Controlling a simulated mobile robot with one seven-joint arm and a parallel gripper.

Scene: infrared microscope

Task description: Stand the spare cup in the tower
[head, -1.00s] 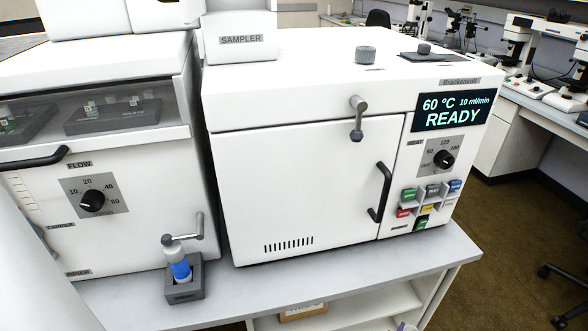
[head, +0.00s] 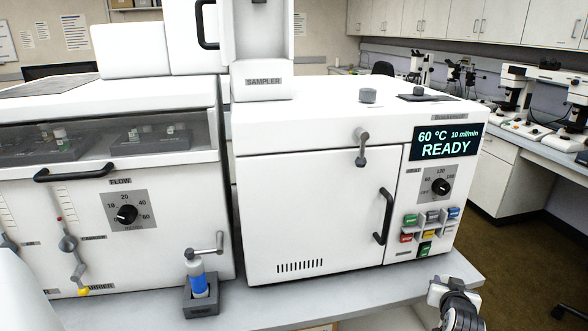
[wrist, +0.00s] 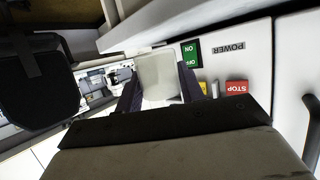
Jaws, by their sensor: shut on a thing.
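My gripper (head: 446,298) is at the lower right of the head view, in front of the bench's right front corner, below the coloured buttons. In the wrist view, its dark fingers (wrist: 160,92) are shut on a pale, whitish cup (wrist: 160,72). The cup's lower part is hidden by the gripper body, and I cannot clearly make it out in the head view. The white tower (head: 262,50) marked SAMPLER stands on top, at the back left of the oven unit, above and left of my gripper. It has a recessed front, whose inside is only partly in view.
The white oven unit (head: 310,215) has a closed door, a black handle (head: 383,217) and a lever (head: 361,147) that stick out. The flow cabinet (head: 80,215) is on the left. Open floor lies right.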

